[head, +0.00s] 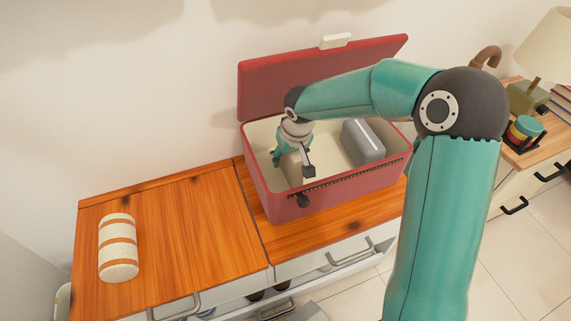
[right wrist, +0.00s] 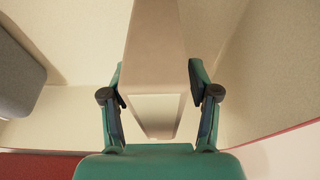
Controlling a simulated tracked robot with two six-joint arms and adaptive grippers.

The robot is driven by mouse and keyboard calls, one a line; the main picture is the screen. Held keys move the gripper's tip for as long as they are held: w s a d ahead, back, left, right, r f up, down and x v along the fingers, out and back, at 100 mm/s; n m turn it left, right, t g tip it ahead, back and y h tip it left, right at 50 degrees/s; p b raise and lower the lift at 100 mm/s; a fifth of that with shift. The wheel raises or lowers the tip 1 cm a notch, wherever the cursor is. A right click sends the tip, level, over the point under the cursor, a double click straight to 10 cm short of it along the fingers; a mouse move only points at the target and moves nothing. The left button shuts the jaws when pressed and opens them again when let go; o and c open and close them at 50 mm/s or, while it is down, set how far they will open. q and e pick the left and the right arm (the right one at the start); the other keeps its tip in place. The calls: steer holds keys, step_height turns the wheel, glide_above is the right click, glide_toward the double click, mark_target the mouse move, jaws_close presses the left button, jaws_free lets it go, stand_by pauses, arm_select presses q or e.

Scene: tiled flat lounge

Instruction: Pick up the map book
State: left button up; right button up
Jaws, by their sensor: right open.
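A beige, slab-like item that looks like the map book (right wrist: 157,50) stands on edge in the right wrist view, between the two fingers of my right gripper (right wrist: 160,94). The fingers are apart, one on each side of it, with small gaps. In the head view my right gripper (head: 294,168) points down inside an open red box (head: 283,206), near its left end. The item (head: 291,170) shows there only partly, behind the gripper. Its cover is not readable. My left gripper is not in view.
A grey rounded case (head: 363,142) lies in the box's right part. The red lid (head: 265,85) stands open behind. A striped white and brown cylinder (head: 118,248) lies on the wooden cabinet top (head: 190,225). A side table with a lamp (head: 548,45) is at right.

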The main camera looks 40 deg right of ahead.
jaws_close()
stand_by(0.3)
steer(key=shift+r, duration=0.2)
